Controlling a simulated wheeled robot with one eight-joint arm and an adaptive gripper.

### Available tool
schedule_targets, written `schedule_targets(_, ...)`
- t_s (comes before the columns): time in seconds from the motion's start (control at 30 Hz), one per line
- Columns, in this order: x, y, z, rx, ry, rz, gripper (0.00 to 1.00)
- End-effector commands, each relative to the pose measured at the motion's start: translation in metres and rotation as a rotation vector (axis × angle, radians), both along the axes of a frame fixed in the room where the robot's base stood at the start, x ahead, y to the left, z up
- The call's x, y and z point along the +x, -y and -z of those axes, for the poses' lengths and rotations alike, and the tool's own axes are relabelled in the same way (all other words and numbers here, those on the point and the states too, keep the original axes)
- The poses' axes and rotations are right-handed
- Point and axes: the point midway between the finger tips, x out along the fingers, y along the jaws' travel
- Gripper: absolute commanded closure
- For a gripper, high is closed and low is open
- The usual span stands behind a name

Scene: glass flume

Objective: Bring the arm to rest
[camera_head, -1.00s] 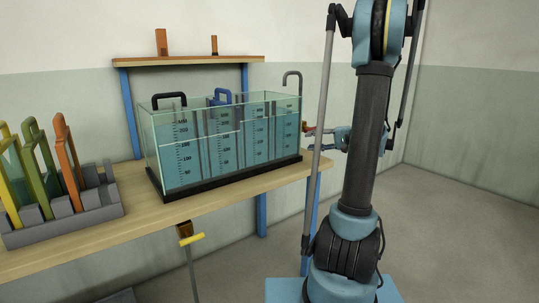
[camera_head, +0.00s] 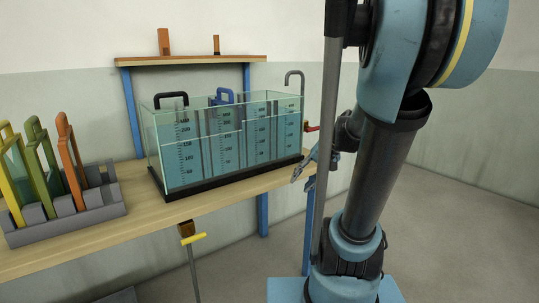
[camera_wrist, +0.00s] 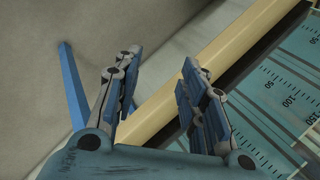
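My gripper (camera_head: 303,172) is beside the right end of the workbench, partly hidden behind my own arm in the head view. In the wrist view my gripper (camera_wrist: 156,88) has its two fingers well apart with nothing between them. The bench edge (camera_wrist: 205,60) and the glass flume (camera_wrist: 285,95) lie beyond the fingers there. In the head view the flume (camera_head: 230,140) stands on the bench (camera_head: 140,215), to the left of my gripper. It holds blue water and has scale marks on its front glass.
A red-handled tap (camera_head: 312,128) sticks out at the flume's right end, close to my arm. A grey rack (camera_head: 70,226) with yellow, green and orange framed panels stands at the bench's left. A yellow-handled rod (camera_head: 193,239) is below the bench's front edge. The floor at right is clear.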

Motion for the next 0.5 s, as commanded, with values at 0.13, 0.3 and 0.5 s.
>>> schedule_targets(0.13,-0.034,0.006,0.016,-0.115,-0.001,-0.029,0.62)
schedule_targets(0.3,-0.068,0.019,0.034,-0.248,0.004,-0.060,0.62)
schedule_targets(0.5,-0.102,0.039,0.056,-0.403,0.020,-0.101,0.62)
